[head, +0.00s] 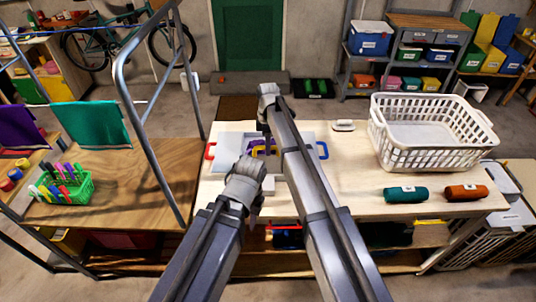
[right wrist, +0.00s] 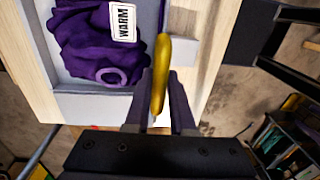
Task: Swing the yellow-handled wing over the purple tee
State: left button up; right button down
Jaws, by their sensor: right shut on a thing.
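A folding board (head: 230,145) with red (head: 210,151), yellow (head: 262,151) and blue (head: 323,150) handles lies on the pale table. The purple tee (right wrist: 95,45), bunched and with a WARM label, lies on the board's grey surface in the right wrist view. My right gripper (head: 266,140) is shut on the yellow handle (right wrist: 161,75), which stands between its fingers beside the tee. In the head view my right arm hides part of the board and tee. My left gripper (head: 256,208) hangs near the table's front edge, apart from the board; its fingers are unclear.
A white laundry basket (head: 425,160) stands at the table's right. A green roll (head: 406,194) and an orange roll (head: 466,192) lie in front of it. A metal frame (head: 125,80) rises at the left, near a green basket of markers (head: 62,188).

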jog(key=w+f+g+b, duration=0.1)
jog(key=w+f+b, duration=0.1)
jog(key=w, duration=0.4)
jog(key=shift+w+f, duration=0.15)
jog(key=shift+w, duration=0.1)
jog(key=shift+g, duration=0.3)
jog(key=c, duration=1)
grip_release()
jog(key=shift+c, duration=0.2)
